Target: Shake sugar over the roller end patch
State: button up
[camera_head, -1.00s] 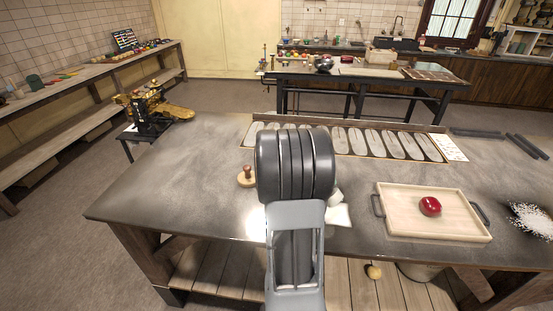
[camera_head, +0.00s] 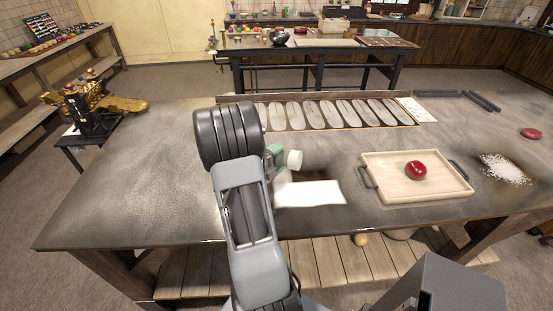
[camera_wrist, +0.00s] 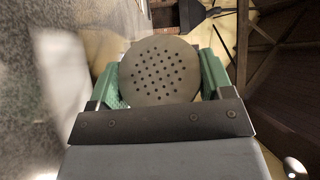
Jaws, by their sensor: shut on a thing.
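My gripper (camera_head: 281,158) is held above the grey table (camera_head: 130,195), just right of my arm's dark wrist. Its green fingers are shut on a pale round shaker (camera_head: 295,160). In the wrist view the shaker's perforated lid (camera_wrist: 160,70) faces the camera between the fingers. The brass drop roller (camera_head: 95,105) stands on a small stand beyond the table's left end, well away from my gripper. The table's left part looks mottled and pale; I cannot tell whether that is sugar. A white granular patch (camera_head: 505,169) lies at the table's right.
A pale tray (camera_head: 385,192) holds a red ball (camera_head: 416,170). A white sheet (camera_head: 310,193) lies below and right of my gripper. A rack of pale oval slots (camera_head: 345,114) runs along the back edge. The table's left part is clear.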

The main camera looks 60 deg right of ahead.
jog(key=shift+f+n, duration=0.1)
jog(key=shift+n, duration=0.3)
jog(key=shift+s+d+p, duration=0.2)
jog(key=shift+s+d, duration=0.65)
jog(key=shift+s, duration=0.35)
jog(key=shift+s+d+p, duration=0.15)
jog(key=shift+s+d, duration=0.7)
jog(key=shift+s, duration=0.35)
jog(key=shift+s+d+p, duration=0.2)
jog(key=shift+s+d, duration=0.65)
jog(key=shift+s, duration=0.35)
jog(key=shift+s+d, duration=1.15)
jog(key=shift+s, duration=0.45)
jog(key=shift+s+d, duration=1.1)
jog(key=shift+s, duration=0.45)
jog(key=shift+s+d, duration=1.15)
jog(key=shift+s, duration=0.45)
